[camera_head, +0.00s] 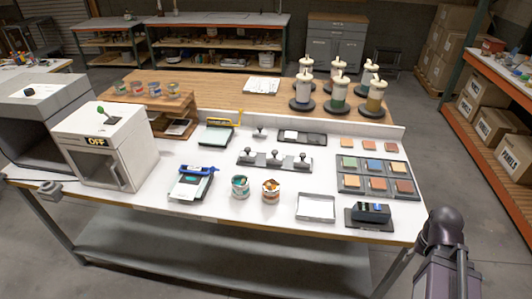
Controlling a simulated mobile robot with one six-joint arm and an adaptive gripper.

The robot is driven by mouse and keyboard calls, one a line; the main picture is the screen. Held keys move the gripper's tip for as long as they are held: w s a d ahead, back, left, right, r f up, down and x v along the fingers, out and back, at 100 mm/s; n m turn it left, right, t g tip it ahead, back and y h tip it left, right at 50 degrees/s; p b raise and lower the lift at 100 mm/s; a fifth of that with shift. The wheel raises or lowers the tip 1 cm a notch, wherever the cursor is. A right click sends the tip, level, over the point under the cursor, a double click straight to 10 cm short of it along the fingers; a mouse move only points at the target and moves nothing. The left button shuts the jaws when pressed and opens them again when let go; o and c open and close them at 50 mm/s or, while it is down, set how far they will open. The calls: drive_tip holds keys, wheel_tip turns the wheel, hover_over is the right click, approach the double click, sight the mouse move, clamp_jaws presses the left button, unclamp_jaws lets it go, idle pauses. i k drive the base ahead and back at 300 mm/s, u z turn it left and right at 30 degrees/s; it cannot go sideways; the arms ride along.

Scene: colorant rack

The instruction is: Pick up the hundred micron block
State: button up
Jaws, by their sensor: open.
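No label reading hundred micron can be made out, so I cannot tell which block it is. Several small dark blocks with round knobs on top are in view. A left knobbed block (248,156), a middle knobbed block (274,160) and a right knobbed block (303,163) stand in a grey holder (288,169) mid-table. Another knobbed block (259,133) stands alone behind them. Part of my arm shows at the lower right, beyond the table's right end. My gripper is not visible.
Lidded containers (339,92) stand behind. The front centre edge is bare.

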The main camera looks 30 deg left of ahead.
sight(274, 158)
drive_tip(key=u, duration=0.35)
drive_tip(key=i, duration=0.55)
drive_tip(key=u, duration=0.75)
drive_tip(key=i, duration=0.5)
drive_tip(key=u, duration=0.25)
